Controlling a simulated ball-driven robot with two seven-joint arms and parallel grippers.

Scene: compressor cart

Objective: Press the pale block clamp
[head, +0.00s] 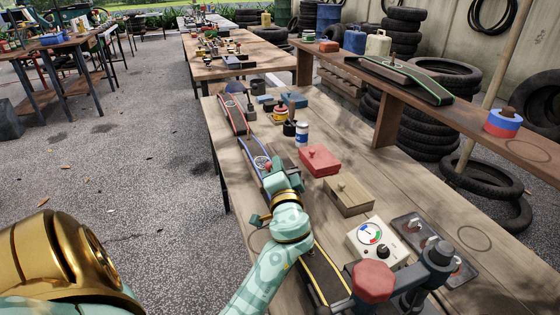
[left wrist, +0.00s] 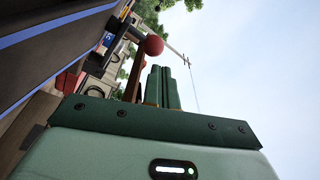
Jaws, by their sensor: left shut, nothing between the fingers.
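A pale tan block (head: 349,196) with a small knob on top sits on the wooden workbench (head: 410,196), right of my left gripper. I cannot tell for certain which part is its clamp. My left gripper (head: 272,172) is over the dark boards along the bench's left side; it hides part of them. In the left wrist view its two green fingers (left wrist: 162,88) are together with nothing between them. A red ball (left wrist: 154,45) shows close beyond the fingertips there; whether they touch it I cannot tell. My right gripper is not in view.
A red box (head: 320,160) stands behind the pale block. A white gauge box (head: 376,241) and a dark fixture with a red knob (head: 373,281) stand nearer. A raised shelf (head: 450,112) runs along the right. A blue-and-white can (head: 302,133) stands farther back.

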